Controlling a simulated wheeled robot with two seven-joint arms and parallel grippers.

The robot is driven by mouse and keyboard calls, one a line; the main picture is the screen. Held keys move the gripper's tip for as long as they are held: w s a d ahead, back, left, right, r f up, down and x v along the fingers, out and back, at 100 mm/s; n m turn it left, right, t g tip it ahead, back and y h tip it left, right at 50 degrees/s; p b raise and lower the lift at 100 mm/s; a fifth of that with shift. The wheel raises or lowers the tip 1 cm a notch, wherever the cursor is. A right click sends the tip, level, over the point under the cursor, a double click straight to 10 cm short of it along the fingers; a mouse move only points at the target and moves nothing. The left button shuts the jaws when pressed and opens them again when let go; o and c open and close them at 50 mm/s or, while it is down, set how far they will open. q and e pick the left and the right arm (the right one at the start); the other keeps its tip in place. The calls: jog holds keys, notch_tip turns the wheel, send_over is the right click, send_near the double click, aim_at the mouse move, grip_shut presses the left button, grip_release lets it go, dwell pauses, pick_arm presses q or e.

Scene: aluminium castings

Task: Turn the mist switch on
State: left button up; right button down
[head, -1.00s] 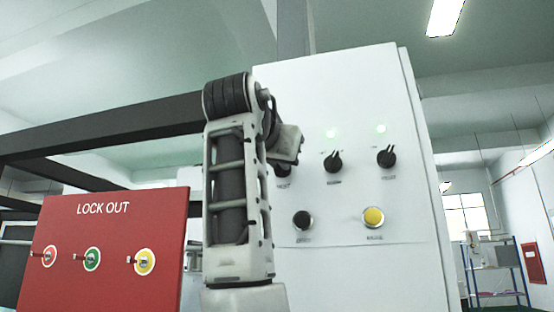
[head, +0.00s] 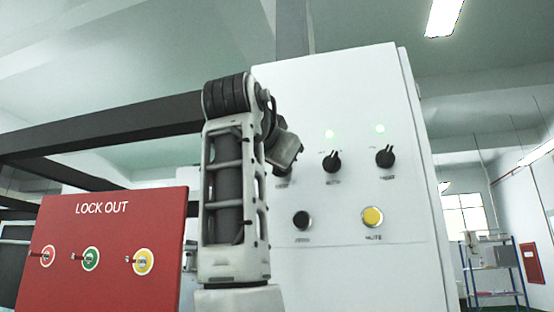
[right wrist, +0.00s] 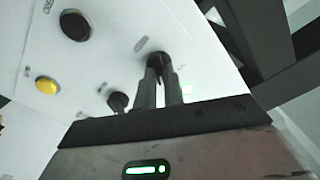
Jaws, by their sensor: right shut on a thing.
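The white panel (head: 345,100) carries an upper row of black rotary switches. The leftmost switch is mostly hidden in the head view behind my right gripper (head: 284,163), and its label is unreadable. In the right wrist view the fingers of my right gripper (right wrist: 160,75) are shut on this leftmost switch (right wrist: 156,57). The middle switch (head: 331,162) and right switch (head: 385,157) each sit under a lit green lamp. No lamp of the leftmost switch can be made out in the head view. My left gripper is not in view.
Below the switches are a black button (head: 302,220) and a yellow button (head: 372,217). The middle switch is close beside my fingers in the right wrist view (right wrist: 118,101). A red LOCK OUT board (head: 110,245) stands at the left. A shelf rack (head: 500,280) is far right.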

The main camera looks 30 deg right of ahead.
jog(key=c, duration=1.5)
grip_release()
jog(key=shift+a, duration=0.1)
pick_arm(q)
jog(key=b, duration=0.1)
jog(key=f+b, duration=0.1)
jog(key=b, duration=0.1)
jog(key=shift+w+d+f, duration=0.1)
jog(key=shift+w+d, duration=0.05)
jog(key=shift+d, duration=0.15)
pick_arm(e)
jog(key=v, duration=1.6)
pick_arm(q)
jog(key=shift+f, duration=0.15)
